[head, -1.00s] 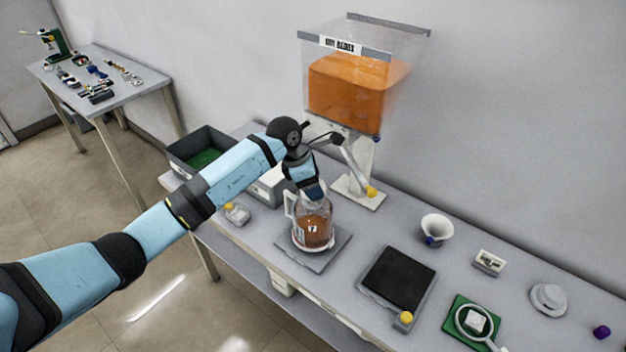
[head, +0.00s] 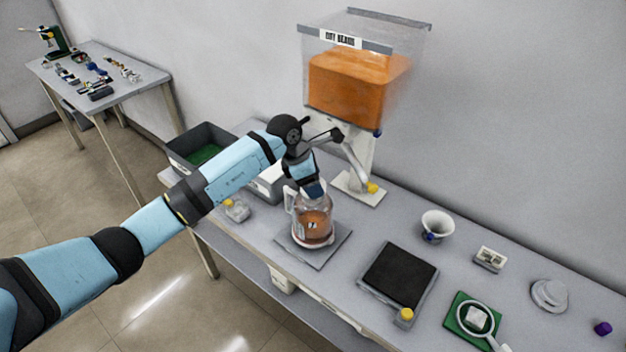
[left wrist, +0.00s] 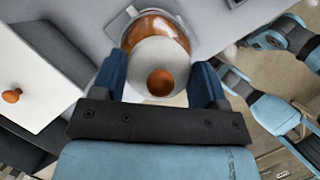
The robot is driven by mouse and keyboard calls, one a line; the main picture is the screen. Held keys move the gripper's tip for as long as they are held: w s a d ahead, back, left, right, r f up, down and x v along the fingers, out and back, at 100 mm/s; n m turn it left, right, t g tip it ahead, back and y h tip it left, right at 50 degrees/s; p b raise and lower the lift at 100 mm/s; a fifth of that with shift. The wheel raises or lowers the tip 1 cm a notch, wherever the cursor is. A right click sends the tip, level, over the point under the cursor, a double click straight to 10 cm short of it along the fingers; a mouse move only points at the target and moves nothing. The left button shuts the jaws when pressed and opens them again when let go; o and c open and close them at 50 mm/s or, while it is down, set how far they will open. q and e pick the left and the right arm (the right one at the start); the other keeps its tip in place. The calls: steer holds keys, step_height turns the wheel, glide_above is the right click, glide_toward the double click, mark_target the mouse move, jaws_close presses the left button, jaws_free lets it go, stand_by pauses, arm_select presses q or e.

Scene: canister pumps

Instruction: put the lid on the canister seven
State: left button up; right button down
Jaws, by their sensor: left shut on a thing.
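The canister seven (head: 313,227) is a clear jar with a handle on its left side, orange-brown contents and a white label. It stands upright on a grey square plate (head: 333,249) on the bench. My left gripper (head: 313,191) is right above its mouth, pointing down. In the left wrist view the gripper (left wrist: 162,88) is shut on the lid (left wrist: 151,57), a pale grey disc with a brown knob. The lid overlaps the canister (left wrist: 160,24) in that view. I cannot tell whether it rests on the rim. My right gripper is not seen.
A dispenser of orange beads (head: 345,88) with a spout stands behind. A grey bin (head: 205,140) and a small jar (head: 237,211) are to the left. A black-topped plate (head: 399,272), a white funnel (head: 437,225) and a magnifier (head: 477,320) lie to the right.

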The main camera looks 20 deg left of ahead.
arm_select(q)
steer(key=shift+f+b, duration=0.65)
steer(key=shift+f, duration=0.1)
steer(key=shift+f+b, duration=0.3)
steer(key=shift+b, duration=0.25)
stand_by(0.9)
steer(key=o, duration=1)
steer(key=shift+o, duration=0.2)
steer(key=shift+r, duration=0.15)
steer(key=shift+r+p, duration=1.6)
steer(key=shift+r, duration=1.8)
